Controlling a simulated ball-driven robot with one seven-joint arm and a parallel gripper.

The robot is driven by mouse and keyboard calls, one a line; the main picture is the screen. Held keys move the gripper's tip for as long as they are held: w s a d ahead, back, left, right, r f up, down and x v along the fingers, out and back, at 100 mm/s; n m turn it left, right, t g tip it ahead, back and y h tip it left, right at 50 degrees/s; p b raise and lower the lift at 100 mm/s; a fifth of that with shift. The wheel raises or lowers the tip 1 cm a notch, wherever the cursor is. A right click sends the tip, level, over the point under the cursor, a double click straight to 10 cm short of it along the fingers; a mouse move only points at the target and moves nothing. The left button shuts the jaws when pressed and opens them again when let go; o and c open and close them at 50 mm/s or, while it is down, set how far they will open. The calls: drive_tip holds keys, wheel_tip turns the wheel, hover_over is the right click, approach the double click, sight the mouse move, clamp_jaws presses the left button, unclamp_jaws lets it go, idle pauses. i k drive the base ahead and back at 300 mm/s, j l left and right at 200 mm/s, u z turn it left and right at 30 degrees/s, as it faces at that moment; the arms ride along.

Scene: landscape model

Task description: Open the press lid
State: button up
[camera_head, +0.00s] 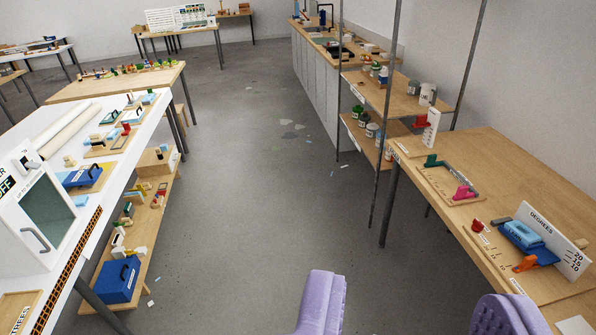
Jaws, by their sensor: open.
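I cannot tell for certain which item is the press. A blue block with a dark handle (84,177) lies on a wooden board on the left white table. Another blue block (524,235) sits beside a white upright panel marked DEGREES (552,240) on the right table. My gripper (415,287) shows as two purple ribbed fingers at the bottom edge. They are wide apart with nothing between them. The gripper is over the floor between the tables, well away from both blue blocks.
A white box with a dark window and grey handle (38,240) stands on the left table. A shelf below holds a blue box (118,280). The right wooden table (480,160) adjoins a shelf rack with thin posts (380,170). The grey floor (240,210) between is mostly clear.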

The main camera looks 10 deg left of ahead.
sight(87, 176)
drive_tip(key=i+l+u, duration=0.1)
drive_tip(key=i+u, duration=0.3)
drive_tip(key=i+l+u, duration=0.2)
drive_tip(key=i+u, duration=0.2)
drive_tip(key=i+l+u, duration=0.9)
drive_tip(key=l+u, duration=0.25)
drive_tip(key=i+l+u, duration=0.15)
drive_tip(key=l+u, duration=0.25)
drive_tip(key=l, duration=0.25)
drive_tip(key=i+l+u, duration=0.1)
drive_tip(key=l+u, duration=0.3)
drive_tip(key=l, duration=0.2)
